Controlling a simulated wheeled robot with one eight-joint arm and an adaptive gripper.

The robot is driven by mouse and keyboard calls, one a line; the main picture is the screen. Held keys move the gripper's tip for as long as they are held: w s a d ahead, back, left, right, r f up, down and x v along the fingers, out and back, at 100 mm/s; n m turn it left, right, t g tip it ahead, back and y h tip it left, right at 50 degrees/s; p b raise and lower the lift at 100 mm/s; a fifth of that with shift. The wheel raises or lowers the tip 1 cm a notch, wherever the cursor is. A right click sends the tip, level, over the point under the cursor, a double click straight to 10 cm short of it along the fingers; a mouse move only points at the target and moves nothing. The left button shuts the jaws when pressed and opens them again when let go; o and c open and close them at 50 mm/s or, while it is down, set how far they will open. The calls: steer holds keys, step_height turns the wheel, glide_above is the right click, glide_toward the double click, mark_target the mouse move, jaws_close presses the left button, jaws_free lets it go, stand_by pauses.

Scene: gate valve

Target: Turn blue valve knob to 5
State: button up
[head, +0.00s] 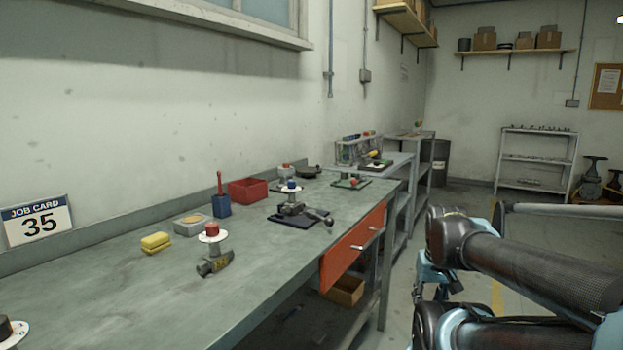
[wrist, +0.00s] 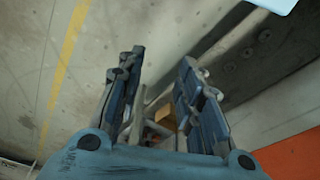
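The blue valve knob (head: 291,184) sits on top of a valve with a white dial disc (head: 290,190), on a dark plate in the middle of the workbench. The dial numbers and the knob's pointer are too small to read. My gripper hangs beyond the bench's front edge, to the right of the valve in the head view, well apart from it. In the wrist view my gripper (wrist: 160,68) is open, its two fingers spread with nothing between them, pointing toward the floor and bench legs. The blue knob does not show in the wrist view.
A red-knobbed valve (head: 212,232) stands nearer on the workbench (head: 130,300). A yellow sponge (head: 156,242), a blue holder (head: 221,205) and a red bin (head: 248,189) lie to the left. An orange drawer front (head: 352,247) is below the bench edge.

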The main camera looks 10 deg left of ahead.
steer(key=shift+w+d, duration=0.15)
steer(key=shift+w, duration=0.05)
steer(key=shift+o, duration=0.6)
steer(key=shift+o, duration=0.7)
steer(key=shift+s+r, duration=0.2)
steer(key=shift+r, duration=0.05)
steer(key=w+a+r+m, duration=0.1)
steer(key=w+a+r, duration=0.2)
steer(key=w+r, duration=0.35)
steer(key=w+a+r+m, duration=0.1)
steer(key=w+a+r, duration=0.2)
steer(key=r, duration=0.6)
step_height(320, 180, up, 26)
steer(key=m+g, duration=0.2)
steer(key=m, duration=0.3)
glide_above(291, 181)
steer(key=f, duration=1.7)
steer(key=shift+w, duration=0.25)
